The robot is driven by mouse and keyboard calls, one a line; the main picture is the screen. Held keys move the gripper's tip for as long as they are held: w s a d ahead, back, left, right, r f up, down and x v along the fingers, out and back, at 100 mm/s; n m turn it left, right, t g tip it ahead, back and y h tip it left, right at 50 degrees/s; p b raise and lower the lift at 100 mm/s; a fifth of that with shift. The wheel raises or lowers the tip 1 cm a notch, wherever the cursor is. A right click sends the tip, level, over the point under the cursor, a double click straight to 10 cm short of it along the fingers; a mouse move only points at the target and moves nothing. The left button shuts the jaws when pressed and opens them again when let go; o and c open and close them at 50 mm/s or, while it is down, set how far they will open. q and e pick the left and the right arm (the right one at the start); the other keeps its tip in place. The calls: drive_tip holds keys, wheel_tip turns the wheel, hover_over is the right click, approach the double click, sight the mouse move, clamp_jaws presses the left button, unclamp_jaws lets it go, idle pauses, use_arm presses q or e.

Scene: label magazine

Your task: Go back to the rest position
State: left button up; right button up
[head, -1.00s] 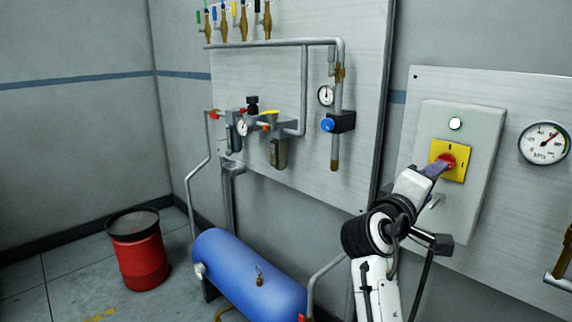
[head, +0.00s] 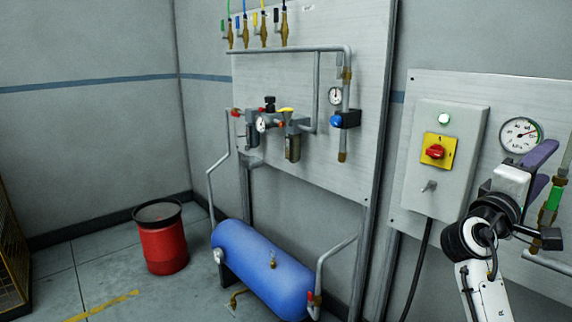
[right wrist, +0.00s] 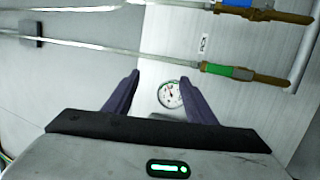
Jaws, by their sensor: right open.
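My right gripper (head: 545,172) is at the right of the head view, in front of the right wall panel. Its two purple fingers are apart with nothing between them; in the right wrist view the gripper (right wrist: 160,95) is also open and empty. The red rotary switch (head: 435,152) on its yellow plate is in full view on the grey box (head: 468,125), clear of the gripper. A green lamp (head: 444,118) glows above it. My left gripper does not show.
A round gauge (head: 521,135) and a green-marked valve pipe (head: 553,198) are close to the right gripper. A blue tank (head: 262,265), a red bin (head: 163,248) and a pipe panel (head: 290,85) stand to the left. Floor between the bin and the yellow cage (head: 12,255) is clear.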

drive_tip(key=s+d+r+g+h, duration=0.3)
drive_tip(key=s+d+r+h, duration=0.2)
drive_tip(key=s+d+r, duration=0.45)
drive_tip(key=w+a+f+n+t+y, duration=0.25)
drive_tip(key=w+f+t+y, duration=0.2)
drive_tip(key=f, duration=0.45)
drive_tip(key=w+a+f+n+t+y, duration=0.1)
drive_tip(key=w+f+n+t+y, duration=0.35)
drive_tip(key=f, duration=0.45)
drive_tip(key=s+a+f+g+y, duration=0.15)
drive_tip(key=a+f+y, duration=0.25)
drive_tip(key=f, duration=0.8)
drive_tip(key=s+a+f+y, duration=0.2)
drive_tip(key=a+f+y, duration=0.3)
drive_tip(key=f, duration=0.7)
drive_tip(key=s+a+f+m+g+y, duration=0.35)
drive_tip(key=s+a+f, duration=0.55)
drive_tip(key=s+f, duration=0.3)
drive_tip(key=s+a+f+m+g+y, duration=0.25)
drive_tip(key=s+a+f+y, duration=0.25)
drive_tip(key=s+a+f, duration=0.7)
drive_tip(key=a+r+m, duration=0.2)
drive_tip(key=a+m, duration=0.1)
drive_tip(key=a, duration=0.5)
drive_tip(key=shift+r+m, duration=0.15)
drive_tip(key=shift+m, duration=0.15)
